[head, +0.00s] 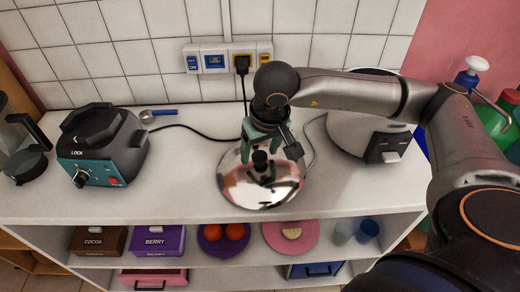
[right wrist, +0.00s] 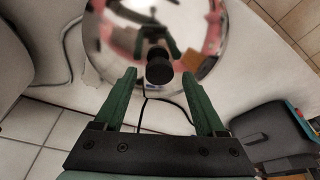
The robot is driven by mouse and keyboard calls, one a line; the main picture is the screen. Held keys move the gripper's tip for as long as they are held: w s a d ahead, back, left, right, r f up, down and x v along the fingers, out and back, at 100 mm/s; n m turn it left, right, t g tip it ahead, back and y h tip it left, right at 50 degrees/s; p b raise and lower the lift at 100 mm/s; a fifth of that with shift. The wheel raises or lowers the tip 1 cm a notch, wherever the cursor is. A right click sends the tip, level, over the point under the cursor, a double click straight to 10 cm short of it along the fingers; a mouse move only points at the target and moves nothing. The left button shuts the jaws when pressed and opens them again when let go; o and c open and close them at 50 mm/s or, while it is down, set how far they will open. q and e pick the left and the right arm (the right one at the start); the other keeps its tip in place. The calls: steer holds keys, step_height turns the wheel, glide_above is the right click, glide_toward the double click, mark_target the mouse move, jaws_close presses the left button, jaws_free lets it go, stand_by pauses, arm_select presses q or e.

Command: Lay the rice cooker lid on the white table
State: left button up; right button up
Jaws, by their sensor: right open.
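The rice cooker lid (head: 245,190) is a shiny silver dome with a black knob (head: 260,158). It appears to lie knob up on the white table (head: 200,196), near the middle of the front edge. My right gripper (head: 268,148) is open just above the lid. In the right wrist view, the lid (right wrist: 105,45) fills the top middle, and the knob (right wrist: 159,72) shows between the green fingertips of the gripper (right wrist: 160,76), with gaps on both sides. The white rice cooker (head: 350,135) stands to the right, partly hidden by my right arm. My left gripper is not in view.
A black and teal appliance marked LOCK (head: 105,150) stands at left, near a blue-handled utensil (head: 160,113). Cords run behind the lid towards wall sockets (head: 228,57). Boxes, plates and cups fill the shelf below. Bare tabletop lies left of the lid.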

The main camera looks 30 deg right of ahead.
mark_target(265, 175)
steer(key=shift+r, duration=0.1)
steer(key=shift+r+p, duration=0.2)
steer(key=shift+p, duration=0.1)
steer(key=shift+r, duration=0.4)
steer(key=v, duration=1.1)
steer(key=shift+r, duration=0.15)
steer(key=shift+s, duration=0.15)
